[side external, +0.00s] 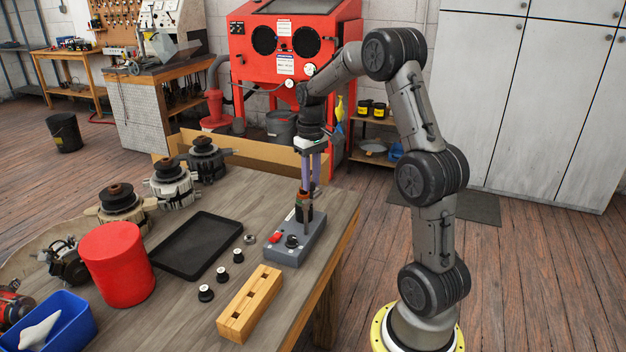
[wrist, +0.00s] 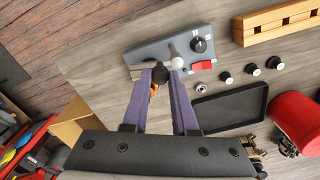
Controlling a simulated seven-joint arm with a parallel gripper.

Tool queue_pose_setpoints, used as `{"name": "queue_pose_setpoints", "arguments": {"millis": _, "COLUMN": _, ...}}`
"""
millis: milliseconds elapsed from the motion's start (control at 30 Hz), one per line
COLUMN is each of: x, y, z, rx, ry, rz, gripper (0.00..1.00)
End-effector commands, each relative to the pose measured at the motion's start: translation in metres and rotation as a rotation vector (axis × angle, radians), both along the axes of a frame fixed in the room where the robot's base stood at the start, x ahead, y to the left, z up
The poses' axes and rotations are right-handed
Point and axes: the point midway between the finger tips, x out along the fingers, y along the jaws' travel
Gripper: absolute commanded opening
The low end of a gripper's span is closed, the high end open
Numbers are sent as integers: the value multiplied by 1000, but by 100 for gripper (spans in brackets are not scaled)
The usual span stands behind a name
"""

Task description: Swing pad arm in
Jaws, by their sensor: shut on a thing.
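A grey box-shaped fixture (side external: 297,243) sits on the bench near its right edge, with a red switch (side external: 274,238) and a black knob (side external: 292,241) on top. My gripper (side external: 305,192) points down over the fixture's far part. Its purple fingers are shut on a small upright dark and orange-brown piece, apparently the pad arm (side external: 304,208). In the wrist view, the fixture (wrist: 150,52) lies beyond my gripper (wrist: 166,78). A black round end and some orange show at the fingertips, with a white ball (wrist: 178,63) close to the right finger. The fingers hide much of the held piece.
A black tray (side external: 197,246), a small nut (side external: 250,239), several black knobs (side external: 222,274) and a wooden block (side external: 249,304) lie left of and in front of the fixture. A red canister (side external: 117,265) and alternators (side external: 170,184) stand further left.

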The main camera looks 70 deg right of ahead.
Motion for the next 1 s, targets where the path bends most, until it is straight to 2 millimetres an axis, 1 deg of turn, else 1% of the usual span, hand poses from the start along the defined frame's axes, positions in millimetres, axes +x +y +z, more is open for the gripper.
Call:
{"name": "queue_pose_setpoints", "arguments": {"millis": 200, "x": 3, "y": -1, "z": 1, "rx": -3, "ry": -2, "rz": 122, "gripper": 0}}
{"name": "queue_pose_setpoints", "arguments": {"millis": 400, "x": 5, "y": -1, "z": 1, "rx": -3, "ry": -2, "rz": 183, "gripper": 0}}
{"name": "queue_pose_setpoints", "arguments": {"millis": 933, "x": 6, "y": -1, "z": 2, "rx": -3, "ry": -3, "rz": 205, "gripper": 0}}
{"name": "queue_pose_setpoints", "arguments": {"millis": 967, "x": 6, "y": -1, "z": 2, "rx": -3, "ry": -3, "rz": 205, "gripper": 28}}
{"name": "queue_pose_setpoints", "arguments": {"millis": 1000, "x": 6, "y": -1, "z": 2, "rx": -3, "ry": -3, "rz": 205, "gripper": 35}}
